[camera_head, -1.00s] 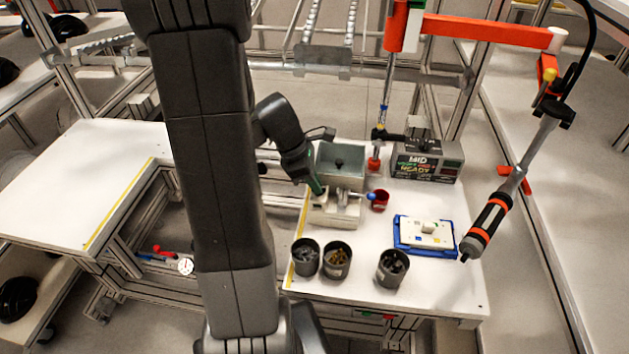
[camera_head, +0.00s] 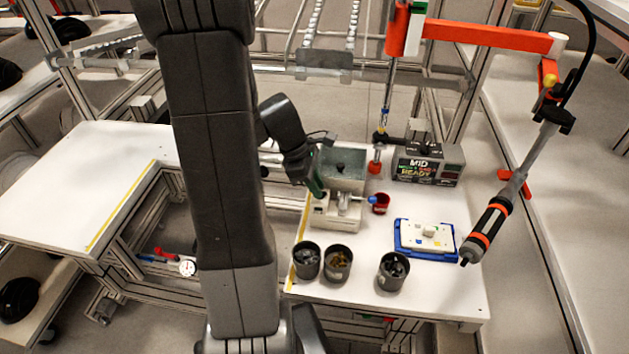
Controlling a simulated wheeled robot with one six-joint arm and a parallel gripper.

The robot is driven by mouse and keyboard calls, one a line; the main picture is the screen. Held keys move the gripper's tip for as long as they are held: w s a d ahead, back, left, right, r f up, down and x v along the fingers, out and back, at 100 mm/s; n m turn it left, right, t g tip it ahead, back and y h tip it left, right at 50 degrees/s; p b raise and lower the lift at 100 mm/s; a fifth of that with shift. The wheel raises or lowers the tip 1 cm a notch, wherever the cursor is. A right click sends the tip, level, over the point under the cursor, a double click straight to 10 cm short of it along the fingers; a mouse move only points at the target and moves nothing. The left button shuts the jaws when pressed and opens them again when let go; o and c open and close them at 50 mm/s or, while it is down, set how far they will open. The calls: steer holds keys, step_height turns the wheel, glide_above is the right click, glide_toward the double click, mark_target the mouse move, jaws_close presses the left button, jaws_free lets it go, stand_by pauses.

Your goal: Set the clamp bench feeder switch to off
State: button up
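The clamp bench feeder appears to be the pale box-shaped machine (camera_head: 338,215) with a grey open hopper (camera_head: 343,165) at its back, standing on the left part of the white bench. My gripper (camera_head: 318,192) is at the feeder's upper left side, pointing down at its body. A green part shows at the gripper's end. The fingers are small and partly hidden, so I cannot tell whether they are open or whether they touch the feeder. I cannot make out the switch or its position.
Three dark cups (camera_head: 337,262) of small parts stand at the bench front. A red cup (camera_head: 379,203) is right of the feeder. A blue tray (camera_head: 399,243) lies further right. A box reading "MID READY" (camera_head: 428,166) stands behind. A screwdriver (camera_head: 487,228) hangs at right.

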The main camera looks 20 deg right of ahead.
steer(key=v, duration=1.4)
steer(key=shift+s+d+f, duration=0.1)
steer(key=shift+d+f, duration=0.05)
steer(key=shift+d, duration=0.05)
steer(key=x, duration=1.4)
steer(key=shift+a, duration=0.15)
steer(key=shift+a+n+t, duration=0.1)
steer(key=shift+n+t, duration=0.2)
steer(key=shift+n, duration=0.4)
